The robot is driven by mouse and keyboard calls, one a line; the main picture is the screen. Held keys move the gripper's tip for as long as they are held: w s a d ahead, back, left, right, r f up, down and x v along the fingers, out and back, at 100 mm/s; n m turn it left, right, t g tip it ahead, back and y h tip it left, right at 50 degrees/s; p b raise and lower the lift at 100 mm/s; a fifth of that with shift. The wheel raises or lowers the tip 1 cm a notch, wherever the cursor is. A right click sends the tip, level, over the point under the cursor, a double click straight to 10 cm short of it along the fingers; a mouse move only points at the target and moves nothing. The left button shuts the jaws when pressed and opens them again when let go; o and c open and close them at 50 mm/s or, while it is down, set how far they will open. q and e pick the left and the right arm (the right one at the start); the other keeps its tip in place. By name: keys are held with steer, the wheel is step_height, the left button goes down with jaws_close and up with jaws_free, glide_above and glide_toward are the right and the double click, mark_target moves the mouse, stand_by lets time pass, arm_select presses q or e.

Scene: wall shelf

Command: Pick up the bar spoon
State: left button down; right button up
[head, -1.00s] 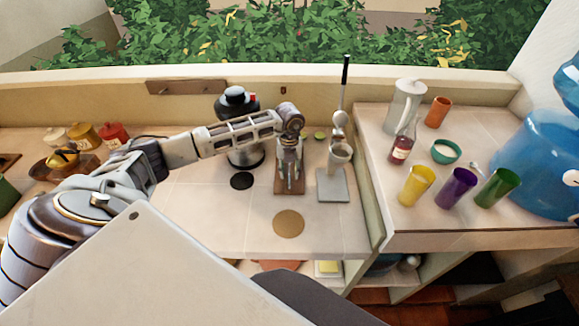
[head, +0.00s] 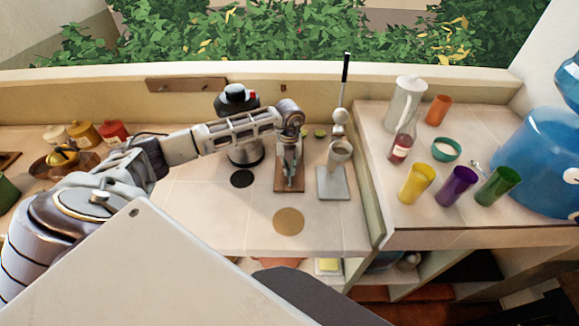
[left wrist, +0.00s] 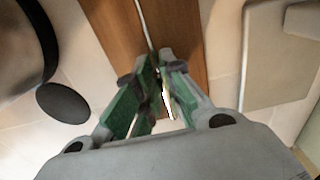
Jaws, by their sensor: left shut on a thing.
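The bar spoon shows as a thin pale metal rod (left wrist: 144,25) in the left wrist view, running over a brown wooden board (left wrist: 190,20). My left gripper (left wrist: 157,82) is shut on the spoon, with its rod between the two green-padded fingers. In the head view the left gripper (head: 290,182) points down over the same board (head: 280,186). The gripped part of the spoon is mostly hidden by the fingers. My right gripper is not in view.
A grey stand with a cup (head: 334,184) is close on the right. A black-topped appliance (head: 238,105) is behind left. A black disc (head: 242,179) and a tan disc (head: 288,221) lie on the counter. Coloured cups (head: 417,184) stand on the raised right counter.

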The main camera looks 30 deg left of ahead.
arm_select(q)
step_height(320, 180, up, 10)
steer(key=b, duration=0.2)
stand_by(0.3)
steer(key=shift+f, duration=0.1)
steer(key=shift+s+f, duration=0.1)
stand_by(0.6)
